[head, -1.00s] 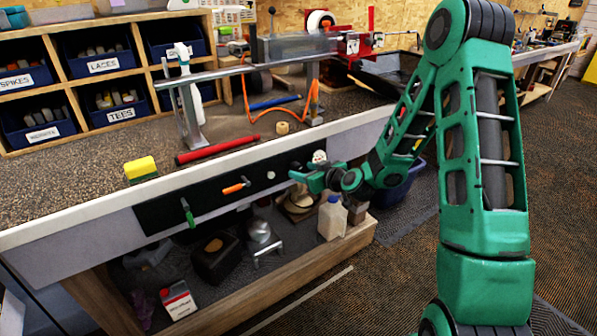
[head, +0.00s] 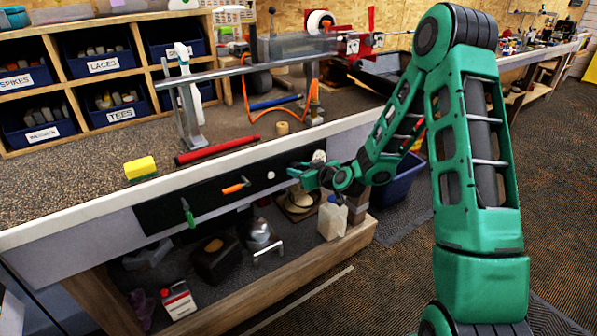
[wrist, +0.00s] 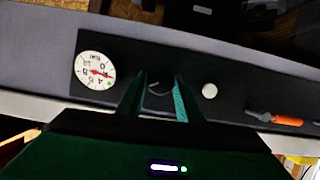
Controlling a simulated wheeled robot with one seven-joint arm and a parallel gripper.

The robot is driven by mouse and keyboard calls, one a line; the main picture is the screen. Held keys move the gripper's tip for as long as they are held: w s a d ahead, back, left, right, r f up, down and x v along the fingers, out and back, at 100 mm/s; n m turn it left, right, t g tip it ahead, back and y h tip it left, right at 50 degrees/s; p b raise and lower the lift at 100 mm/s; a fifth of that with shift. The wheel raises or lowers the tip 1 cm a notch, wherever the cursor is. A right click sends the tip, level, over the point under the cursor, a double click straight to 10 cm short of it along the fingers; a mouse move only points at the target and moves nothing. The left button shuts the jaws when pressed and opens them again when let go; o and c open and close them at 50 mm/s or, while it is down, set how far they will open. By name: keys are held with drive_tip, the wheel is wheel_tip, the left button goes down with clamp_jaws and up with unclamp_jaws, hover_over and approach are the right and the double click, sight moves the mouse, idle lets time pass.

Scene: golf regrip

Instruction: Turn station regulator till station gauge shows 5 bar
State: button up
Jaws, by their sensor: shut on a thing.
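The station gauge (wrist: 96,70) is a round white dial at the left of the wrist view, which shows the panel upside down. Its red needle points right, close to a small green mark; the numerals are too blurred to read surely. In the head view the gauge (head: 319,155) peeks out above my gripper (head: 298,175). In the wrist view the two fingers of my gripper (wrist: 158,98) stand on either side of the dark station regulator knob (wrist: 158,88), shut on it. The knob is mostly dark against the black panel, and my gripper hides it in the head view.
A white round button (wrist: 209,90) sits beside the regulator. An orange-handled valve (head: 236,187) and a green-handled one (head: 188,212) are farther along the panel. A white jug (head: 332,218) stands on the shelf below. The bench edge overhangs the panel.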

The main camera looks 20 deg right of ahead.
drive_tip(key=m+y, duration=0.1)
drive_tip(key=m, duration=0.1)
drive_tip(key=shift+w+d+m+y, duration=0.1)
drive_tip(key=shift+d+m+y, duration=0.2)
drive_tip(key=shift+y, duration=0.1)
drive_tip(key=m+y, duration=0.2)
drive_tip(key=m, duration=0.1)
drive_tip(key=shift+d+f, duration=0.15)
drive_tip(key=shift+f, duration=0.05)
drive_tip(key=m+y, duration=0.2)
drive_tip(key=m, duration=0.1)
drive_tip(key=shift+w+d+f+m, duration=0.1)
drive_tip(key=shift+m, duration=0.2)
drive_tip(key=shift+f+m+t+y, duration=0.1)
drive_tip(key=shift+m+t+y, duration=0.2)
drive_tip(key=shift+m, duration=0.7)
drive_tip(key=shift+f+m+t+y, duration=0.1)
drive_tip(key=shift+m+y, duration=0.3)
drive_tip(key=shift+m, duration=0.6)
drive_tip(key=o, duration=1)
drive_tip(key=shift+o, duration=0.2)
